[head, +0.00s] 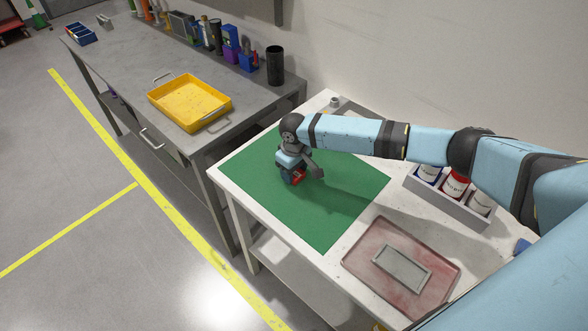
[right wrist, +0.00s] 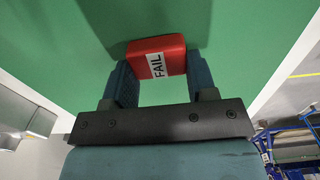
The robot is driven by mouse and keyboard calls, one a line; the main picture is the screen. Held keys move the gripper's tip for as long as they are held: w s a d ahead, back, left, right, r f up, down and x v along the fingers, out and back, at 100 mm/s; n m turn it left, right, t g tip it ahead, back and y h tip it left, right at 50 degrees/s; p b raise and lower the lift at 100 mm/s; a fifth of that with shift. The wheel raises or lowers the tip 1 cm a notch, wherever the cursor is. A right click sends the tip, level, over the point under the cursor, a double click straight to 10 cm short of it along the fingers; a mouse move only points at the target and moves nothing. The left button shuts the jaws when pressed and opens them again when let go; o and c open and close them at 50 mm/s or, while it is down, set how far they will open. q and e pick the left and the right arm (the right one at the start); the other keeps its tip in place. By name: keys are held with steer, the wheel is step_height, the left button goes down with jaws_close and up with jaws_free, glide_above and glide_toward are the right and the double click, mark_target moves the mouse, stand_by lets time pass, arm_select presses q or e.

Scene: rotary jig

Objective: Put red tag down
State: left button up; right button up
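The red tag (head: 298,175) is a small red block with a white FAIL label, which reads clearly in the right wrist view (right wrist: 155,55). My right gripper (head: 294,177) points down over the green mat (head: 345,205). In the right wrist view its two dark blue fingers (right wrist: 157,75) stand on both sides of the tag and appear to touch it. The tag is low over the mat; I cannot tell if it touches it. My left gripper is not in view.
A reddish tray (head: 362,254) with a grey frame (head: 402,268) lies at the table's front right. A grey bin (head: 448,206) of labelled containers stands behind it. A grey bench to the left holds a yellow tray (head: 190,101) and a black cup (head: 275,66). Most of the mat is clear.

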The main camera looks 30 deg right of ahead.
steer(key=o, duration=0.4)
steer(key=shift+o, duration=0.2)
steer(key=shift+r, duration=0.1)
step_height(320, 180, up, 12)
steer(key=shift+b, duration=0.35)
